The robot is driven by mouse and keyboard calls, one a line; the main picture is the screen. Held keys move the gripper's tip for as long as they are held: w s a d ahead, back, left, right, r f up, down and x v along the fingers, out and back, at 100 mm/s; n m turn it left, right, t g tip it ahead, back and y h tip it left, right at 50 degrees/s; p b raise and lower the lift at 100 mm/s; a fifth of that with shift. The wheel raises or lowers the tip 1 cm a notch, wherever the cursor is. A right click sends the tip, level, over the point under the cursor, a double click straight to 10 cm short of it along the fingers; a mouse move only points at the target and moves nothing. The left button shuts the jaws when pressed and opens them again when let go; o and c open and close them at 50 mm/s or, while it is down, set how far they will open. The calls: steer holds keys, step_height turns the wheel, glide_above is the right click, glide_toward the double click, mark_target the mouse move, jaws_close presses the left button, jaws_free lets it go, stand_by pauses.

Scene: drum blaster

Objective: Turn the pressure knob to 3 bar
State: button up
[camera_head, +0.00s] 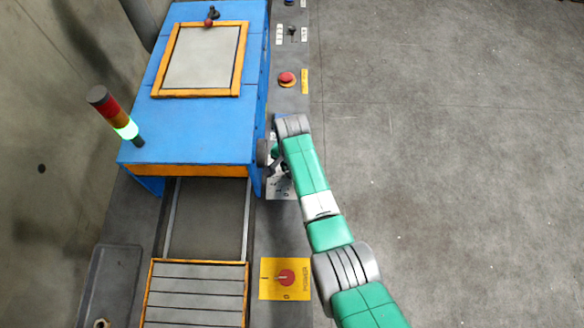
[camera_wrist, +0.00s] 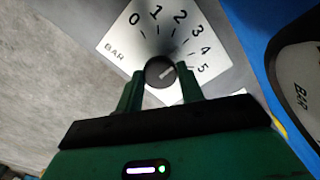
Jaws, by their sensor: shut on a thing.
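The pressure knob (camera_wrist: 157,71) is a small dark round knob on a pale plate (camera_wrist: 122,45) marked BAR and 0 to 5. A light line on the knob points right and slightly up, roughly toward the 4; the exact reading is hard to tell. My gripper (camera_wrist: 160,82) has its two green fingers on either side of the knob, shut on it. The knob is hidden there by my arm.
A dark-rimmed BAR gauge (camera_wrist: 300,88) is close at the right in the wrist view. The blue machine (camera_head: 197,130) stands left of my gripper. A red emergency button (camera_head: 286,79) and a red power switch (camera_head: 286,278) flank it along the strip. The floor (camera_head: 450,150) to the right is clear.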

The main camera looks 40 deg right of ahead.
steer(key=o, duration=1)
step_height(320, 180, up, 8)
steer(key=shift+f+p, duration=0.1)
steer(key=shift+p, duration=1.05)
